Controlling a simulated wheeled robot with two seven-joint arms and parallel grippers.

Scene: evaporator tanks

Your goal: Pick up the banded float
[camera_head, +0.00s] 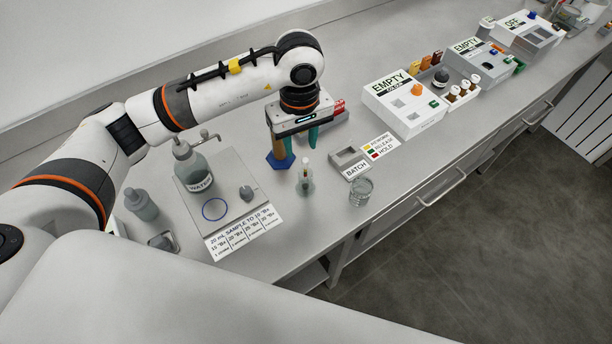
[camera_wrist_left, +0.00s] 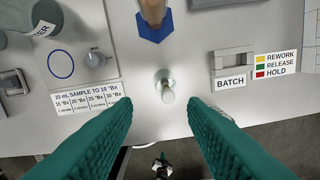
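In the left wrist view the vessel (camera_wrist_left: 165,84) is seen from above, with a pale rounded top. My left gripper (camera_head: 301,146) has teal fingers spread apart and empty, pointing down above and behind the vessel in the head view. In the left wrist view the vessel lies between and just beyond the fingertips, apart from both. My right gripper is not in view.
A brown cylinder on a blue hexagonal base (camera_wrist_left: 155,27) stands close behind the vessel. A glass beaker (camera_head: 361,191) and the BATCH tray (camera_head: 348,163) stand to the right. The water bottle (camera_head: 194,169) is left. The bench front edge is near.

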